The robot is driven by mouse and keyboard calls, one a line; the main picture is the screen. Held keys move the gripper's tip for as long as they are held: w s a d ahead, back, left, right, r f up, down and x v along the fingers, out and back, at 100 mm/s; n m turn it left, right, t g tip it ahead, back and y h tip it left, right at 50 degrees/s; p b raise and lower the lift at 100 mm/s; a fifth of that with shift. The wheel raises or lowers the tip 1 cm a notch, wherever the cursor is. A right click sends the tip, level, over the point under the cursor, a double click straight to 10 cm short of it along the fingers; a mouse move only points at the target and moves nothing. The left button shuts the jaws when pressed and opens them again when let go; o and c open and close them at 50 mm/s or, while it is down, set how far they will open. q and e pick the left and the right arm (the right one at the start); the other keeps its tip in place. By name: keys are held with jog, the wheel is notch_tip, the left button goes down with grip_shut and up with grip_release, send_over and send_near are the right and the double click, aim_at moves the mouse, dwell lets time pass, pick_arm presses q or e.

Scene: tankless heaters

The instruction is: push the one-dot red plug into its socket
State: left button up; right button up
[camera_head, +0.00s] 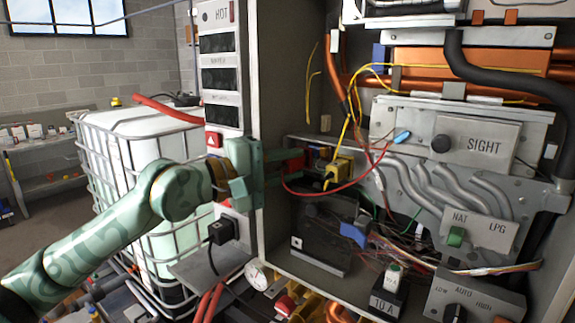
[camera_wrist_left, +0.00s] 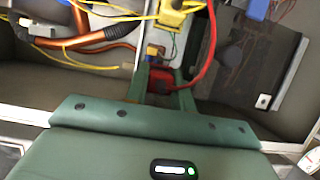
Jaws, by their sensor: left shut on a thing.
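My left gripper (camera_head: 300,161) reaches from the left into the open heater cabinet, its two green fingers pointing right. In the left wrist view it is shut on a red plug (camera_wrist_left: 160,77), which sits between the fingers. A red cable (camera_wrist_left: 207,55) arcs away from beside the plug; the red cable also shows in the head view (camera_head: 345,186). Small blue and yellow connector parts (camera_wrist_left: 153,51) lie just beyond the plug. The fingers hide most of the plug in the head view. I cannot see its dot marking or tell whether it touches a socket. My right gripper is not in view.
A yellow plug (camera_head: 340,171) with yellow wires is close to the fingertips. A dark box (camera_head: 322,235) stands below them. Loose wires and grey pipes (camera_head: 430,185) fill the right side. The cabinet's left wall edge (camera_head: 255,75) is close to my gripper.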

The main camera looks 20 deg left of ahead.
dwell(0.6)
pick_arm(q)
jog(key=shift+b, duration=0.7)
dwell(0.7)
jog(key=shift+w+d, duration=0.2)
jog(key=shift+w, duration=0.3)
dwell(0.4)
jog(key=o, duration=1)
jog(key=b+v, duration=0.7)
jog(key=v, duration=0.9)
jog(key=shift+a, duration=0.15)
